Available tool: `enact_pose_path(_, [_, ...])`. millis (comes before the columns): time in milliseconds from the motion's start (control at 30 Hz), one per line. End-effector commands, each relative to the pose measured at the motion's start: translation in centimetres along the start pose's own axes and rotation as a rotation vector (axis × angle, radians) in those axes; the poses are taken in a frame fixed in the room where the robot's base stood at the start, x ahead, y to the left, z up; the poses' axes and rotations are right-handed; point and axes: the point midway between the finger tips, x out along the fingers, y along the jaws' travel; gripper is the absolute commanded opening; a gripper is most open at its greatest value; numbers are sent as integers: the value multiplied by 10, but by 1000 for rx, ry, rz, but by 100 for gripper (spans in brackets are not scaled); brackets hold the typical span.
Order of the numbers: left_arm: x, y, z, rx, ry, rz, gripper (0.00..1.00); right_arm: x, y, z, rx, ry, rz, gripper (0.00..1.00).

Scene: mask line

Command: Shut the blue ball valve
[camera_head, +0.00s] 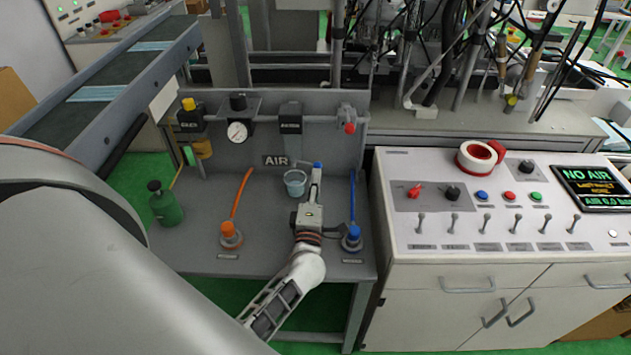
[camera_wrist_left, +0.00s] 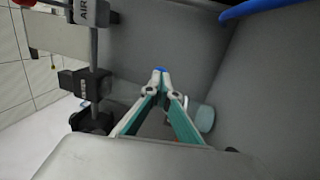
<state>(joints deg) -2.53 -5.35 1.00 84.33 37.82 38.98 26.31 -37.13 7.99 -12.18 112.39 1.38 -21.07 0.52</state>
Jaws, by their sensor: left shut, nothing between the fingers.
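My left gripper (camera_head: 317,172) reaches over the grey bench; its fingers are shut and empty. It also shows in the left wrist view (camera_wrist_left: 160,74), with its fingertips together. A small blue piece shows right at the tips; I cannot tell if it is part of the fingers or a thing beyond them. A blue-topped valve fitting (camera_head: 352,236) with a blue hose (camera_head: 353,200) stands at the bench's right front, to the right of my gripper's wrist and apart from the fingertips. Its handle position is too small to tell. My right gripper is out of view.
An orange-topped fitting (camera_head: 230,233) with an orange hose stands to the left. A light-blue cup (camera_head: 295,182) is just left of my fingers. A green bottle (camera_head: 163,205) is at the bench's left. A back panel carries a gauge (camera_head: 238,132). A control console (camera_head: 480,235) stands right.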

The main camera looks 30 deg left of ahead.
Motion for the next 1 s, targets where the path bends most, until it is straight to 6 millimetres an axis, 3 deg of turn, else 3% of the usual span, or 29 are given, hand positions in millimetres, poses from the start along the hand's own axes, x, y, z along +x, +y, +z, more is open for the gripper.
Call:
enact_pose_path(167, [1, 0, 1, 0, 0, 0, 0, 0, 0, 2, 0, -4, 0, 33])
enact_pose_path(467, [22, -4, 14, -1, 0, 1, 0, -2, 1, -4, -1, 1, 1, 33])
enact_pose_path(1000, [19, -7, 18, -1, -1, -1, 0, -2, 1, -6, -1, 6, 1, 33])
